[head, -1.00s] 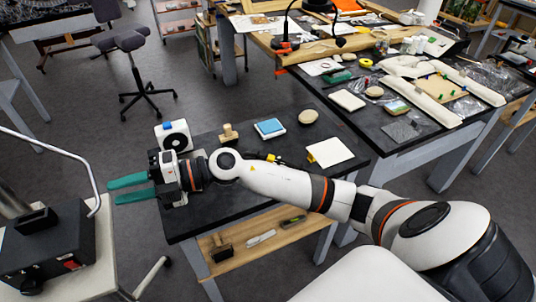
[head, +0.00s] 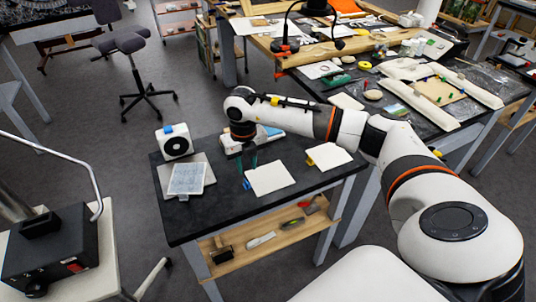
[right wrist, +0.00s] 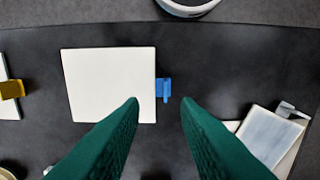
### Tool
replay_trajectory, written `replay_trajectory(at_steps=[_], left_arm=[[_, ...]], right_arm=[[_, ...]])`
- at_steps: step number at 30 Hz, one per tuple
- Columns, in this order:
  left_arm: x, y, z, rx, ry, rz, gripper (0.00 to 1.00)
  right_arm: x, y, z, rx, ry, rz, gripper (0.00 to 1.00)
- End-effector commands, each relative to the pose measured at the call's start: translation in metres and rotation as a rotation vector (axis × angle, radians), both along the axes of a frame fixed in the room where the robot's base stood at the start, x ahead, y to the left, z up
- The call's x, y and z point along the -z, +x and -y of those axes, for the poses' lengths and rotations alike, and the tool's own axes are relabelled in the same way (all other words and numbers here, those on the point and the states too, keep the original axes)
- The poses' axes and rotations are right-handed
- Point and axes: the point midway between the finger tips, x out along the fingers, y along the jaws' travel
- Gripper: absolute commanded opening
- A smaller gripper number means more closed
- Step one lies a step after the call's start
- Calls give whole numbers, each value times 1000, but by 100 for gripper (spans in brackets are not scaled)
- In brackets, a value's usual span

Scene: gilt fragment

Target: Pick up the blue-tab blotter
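The blue-tab blotter is a flat white square (head: 272,179) lying on the dark table, with its blue tab (head: 246,184) on its left side. In the right wrist view the blotter (right wrist: 108,82) lies left of centre, and its blue tab (right wrist: 163,88) points right. My right gripper (head: 249,162) points down above the table, just behind the tab in the head view. In the right wrist view its green fingers (right wrist: 160,102) are apart and empty, with the tab showing in line with the gap between them. My left gripper is out of view.
A yellow-tab blotter (head: 330,156) lies to the right. A pale framed plate (head: 187,178) on a grey sheet lies left, near a white box with a black disc (head: 175,143). My right arm partly hides items behind it. Bare table lies in front of the blotter.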

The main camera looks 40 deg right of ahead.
Motion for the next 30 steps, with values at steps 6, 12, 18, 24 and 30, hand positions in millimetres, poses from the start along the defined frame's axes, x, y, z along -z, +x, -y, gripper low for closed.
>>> replay_trajectory(at_steps=[6,12,18,24,30], left_arm=[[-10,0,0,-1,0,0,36],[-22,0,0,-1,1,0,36],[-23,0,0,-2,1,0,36],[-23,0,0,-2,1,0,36],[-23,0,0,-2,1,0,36]], right_arm=[[15,0,-3,0,1,-2,29],[47,0,-6,0,3,-2,29],[59,1,-6,-1,1,2,29],[59,1,-6,-1,2,3,23],[58,1,-6,-1,3,2,0]])
